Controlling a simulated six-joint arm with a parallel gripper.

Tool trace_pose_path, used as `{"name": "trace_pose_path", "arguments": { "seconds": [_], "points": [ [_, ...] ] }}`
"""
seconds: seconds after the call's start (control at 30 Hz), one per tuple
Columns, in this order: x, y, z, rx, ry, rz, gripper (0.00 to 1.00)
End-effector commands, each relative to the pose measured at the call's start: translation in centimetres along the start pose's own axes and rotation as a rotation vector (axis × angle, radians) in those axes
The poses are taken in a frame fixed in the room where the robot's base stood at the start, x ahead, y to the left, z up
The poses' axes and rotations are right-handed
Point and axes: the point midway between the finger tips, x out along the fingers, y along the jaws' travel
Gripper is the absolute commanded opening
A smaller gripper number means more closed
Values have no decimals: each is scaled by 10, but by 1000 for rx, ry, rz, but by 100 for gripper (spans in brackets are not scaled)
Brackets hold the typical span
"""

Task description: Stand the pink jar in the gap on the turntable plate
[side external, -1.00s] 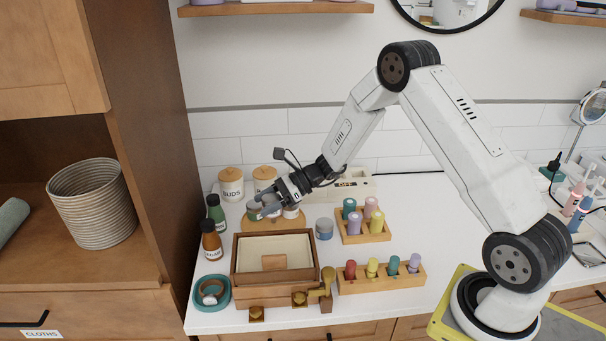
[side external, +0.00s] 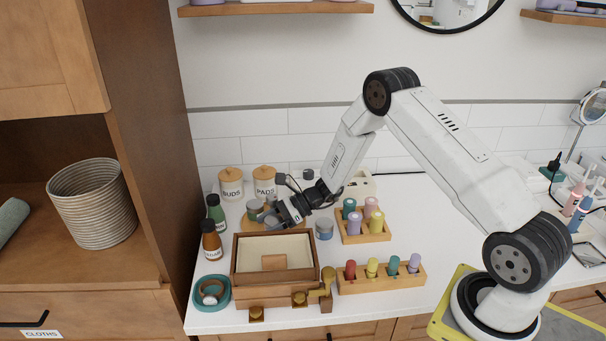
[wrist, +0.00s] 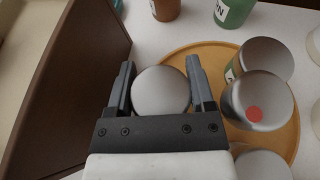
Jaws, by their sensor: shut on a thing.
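My gripper (wrist: 162,85) is shut on a round jar with a plain grey lid (wrist: 160,92). The jar's body is hidden below the lid, so its colour does not show. The wooden turntable plate (wrist: 205,58) lies to the right in the wrist view, with the held jar overlapping its left part. Several grey-lidded jars stand on it: a green one (wrist: 234,70), one with a red dot on its lid (wrist: 258,100) and one at the bottom (wrist: 262,166). In the side view my gripper (side external: 266,219) covers much of the plate (side external: 245,224); height above it is unclear.
A brown wooden box (side external: 236,262) stands just in front of the plate; its wall (wrist: 85,60) is close left of my fingers. A blue jar (side external: 324,229) stands right of the plate. Brown (side external: 211,243) and green (side external: 216,211) bottles stand left; canisters (side external: 231,185) stand behind.

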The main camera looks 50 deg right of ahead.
Motion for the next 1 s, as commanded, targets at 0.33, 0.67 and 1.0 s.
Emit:
{"name": "trace_pose_path", "arguments": {
  "seconds": [0.33,0.67,1.0],
  "points": [
    [3,0,-8,-1,-1,-1,7],
    [4,0,-11,-1,0,-1,84],
    [4,0,-10,-1,0,-1,84]
  ]
}}
